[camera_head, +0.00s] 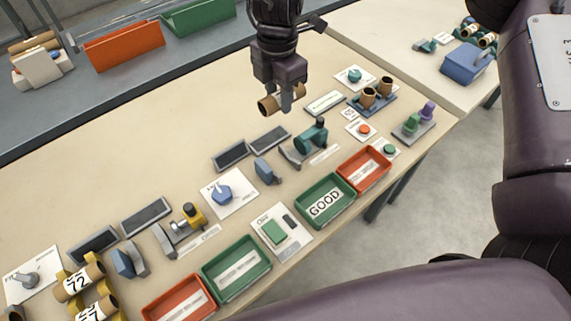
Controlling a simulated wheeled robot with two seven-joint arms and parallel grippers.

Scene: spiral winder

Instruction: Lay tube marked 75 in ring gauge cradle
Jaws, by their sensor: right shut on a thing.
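My right gripper (287,103) comes down from the top middle and is shut on a short brown cardboard tube (267,106). It holds the tube on its side above the table. A white label shows partly between the jaws; its number cannot be read. Below and to the right stands a teal device on a grey base (308,143), with a small blue block (265,172) to its left. A similar yellow and grey device (184,228) stands at lower left. I cannot tell which of these is the ring gauge cradle. My left gripper is not in view.
A yellow rack at lower left holds tubes marked 72 (78,281) and another partly read. Green GOOD bin (303,218) and red bin (382,155) line the front edge; a second green bin (207,268) is nearer. The table left of the gripper is clear.

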